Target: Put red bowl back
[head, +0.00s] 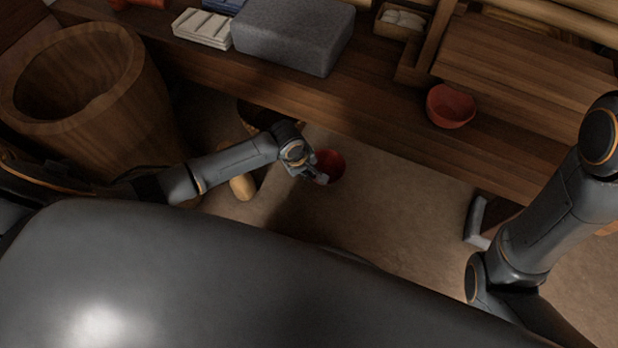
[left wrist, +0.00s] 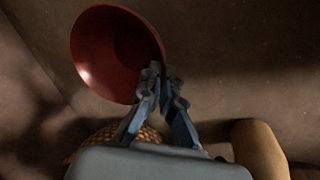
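A red bowl (head: 330,164) shows below the bench's front edge, over the floor. My left gripper (head: 318,176) is at its near left side. In the left wrist view the same bowl (left wrist: 108,50) shows its inside, tilted. There the fingers of my left gripper (left wrist: 163,75) are close together at the bowl's rim and look shut on it. Whether the bowl touches the floor is unclear. Another reddish bowl (head: 451,106) stands on the bench at the right. My right arm comes in at the right; its gripper is not seen.
The wooden bench (head: 400,140) runs across the back, with a grey stone block (head: 293,33) on it. A big wooden tub (head: 85,85) stands at the left. A basket (head: 258,113) and a pale wooden rounded object (head: 242,186) are near my left arm.

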